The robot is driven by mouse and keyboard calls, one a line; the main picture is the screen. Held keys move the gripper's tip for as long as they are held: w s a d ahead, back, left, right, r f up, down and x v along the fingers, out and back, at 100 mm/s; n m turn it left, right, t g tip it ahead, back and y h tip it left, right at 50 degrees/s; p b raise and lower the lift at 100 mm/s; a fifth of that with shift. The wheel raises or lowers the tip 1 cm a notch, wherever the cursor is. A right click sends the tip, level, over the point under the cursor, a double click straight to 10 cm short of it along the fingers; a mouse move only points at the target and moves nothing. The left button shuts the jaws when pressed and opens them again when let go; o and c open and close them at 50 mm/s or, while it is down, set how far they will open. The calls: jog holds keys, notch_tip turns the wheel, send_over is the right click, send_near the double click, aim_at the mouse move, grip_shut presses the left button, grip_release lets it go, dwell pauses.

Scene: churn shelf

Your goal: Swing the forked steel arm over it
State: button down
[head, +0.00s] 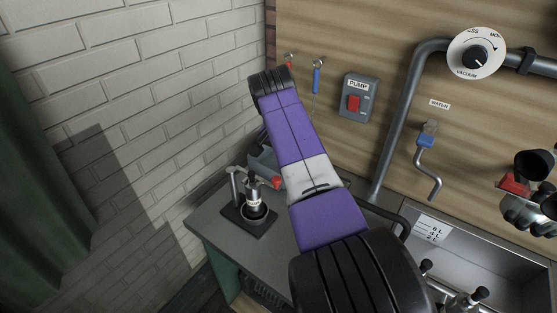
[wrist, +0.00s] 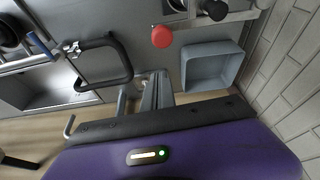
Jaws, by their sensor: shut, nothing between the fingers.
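A small dark stand (head: 238,224) is on the grey counter in the head view, with a steel post at its left. An upright steel and black cylinder (head: 254,196) stands on it. A steel arm (wrist: 235,17) crosses the top of the wrist view, beside a black knob (wrist: 216,9); its fork is not clear to me. A red knob (head: 276,182) is at the right of the stand, and it also shows in the wrist view (wrist: 162,37). My gripper (wrist: 157,88) is shut and empty, apart from the red knob. My arm hides it in the head view.
A grey open bin (wrist: 212,68) is close to my gripper. A black looped handle (wrist: 104,62) is at the left of the wrist view. A sink (head: 505,272) is at the right; a white brick wall (head: 150,90) bounds the left.

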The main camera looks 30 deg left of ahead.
jog(key=b+v, duration=0.2)
jog(key=v, duration=0.8)
jog(key=shift+w+a+b, duration=0.15)
jog(key=shift+a+b, duration=0.15)
jog(key=shift+r, duration=0.1)
